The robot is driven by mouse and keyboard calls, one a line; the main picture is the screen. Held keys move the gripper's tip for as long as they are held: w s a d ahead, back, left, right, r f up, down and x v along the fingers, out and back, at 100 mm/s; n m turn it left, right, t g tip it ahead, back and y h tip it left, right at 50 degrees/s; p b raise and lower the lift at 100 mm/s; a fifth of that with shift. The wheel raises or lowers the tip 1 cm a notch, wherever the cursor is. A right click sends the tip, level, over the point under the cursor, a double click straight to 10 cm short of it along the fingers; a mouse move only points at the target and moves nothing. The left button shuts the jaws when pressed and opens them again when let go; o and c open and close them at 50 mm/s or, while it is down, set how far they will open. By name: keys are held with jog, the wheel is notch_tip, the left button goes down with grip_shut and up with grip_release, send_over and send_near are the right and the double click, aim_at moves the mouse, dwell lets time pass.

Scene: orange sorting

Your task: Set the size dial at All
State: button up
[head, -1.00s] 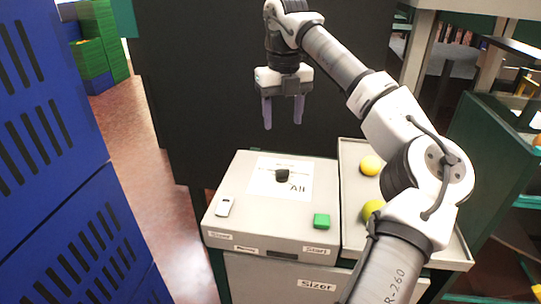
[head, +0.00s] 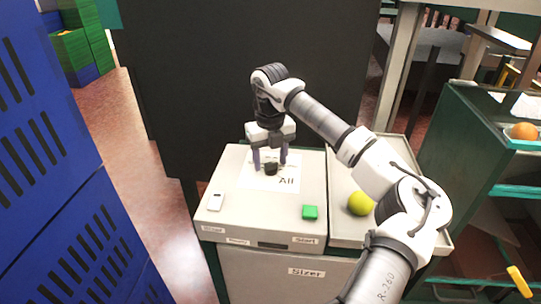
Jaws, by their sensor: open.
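The size dial (head: 271,169) is a small black knob on a white label sheet (head: 258,184) on top of the sizer (head: 238,212). The word "All" (head: 286,181) is printed on the sheet to the dial's lower right. My gripper (head: 270,166) points down with its two purple-grey fingers apart, one at each side of the dial in the picture. I cannot tell whether the fingers touch the dial or stand just behind it. The dial's pointer direction is too small to read.
A green button (head: 310,212) and a white switch (head: 216,202) are on the sizer's top. A tray (head: 344,240) on the right holds a yellow-green fruit (head: 360,203), partly beside my arm. Blue crates (head: 50,190) stand at left. A dark panel (head: 200,100) rises behind.

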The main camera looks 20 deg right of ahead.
jog(key=shift+c, duration=0.2)
jog(key=c, duration=0.9)
jog(key=shift+c, duration=0.2)
jog(key=shift+b, duration=0.35)
jog(key=shift+d+f+m+b, duration=0.1)
jog(key=shift+f+m+b, duration=0.05)
jog(key=shift+m+b, duration=0.8)
jog(key=m+b, duration=0.2)
jog(key=m, duration=0.2)
jog(key=shift+d, duration=0.1)
jog(key=m+b, duration=0.3)
jog(key=m, duration=0.2)
jog(key=shift+s+m, duration=0.1)
jog(key=shift+m, duration=0.25)
jog(key=shift+r+m, duration=0.2)
jog(key=shift+m, duration=0.1)
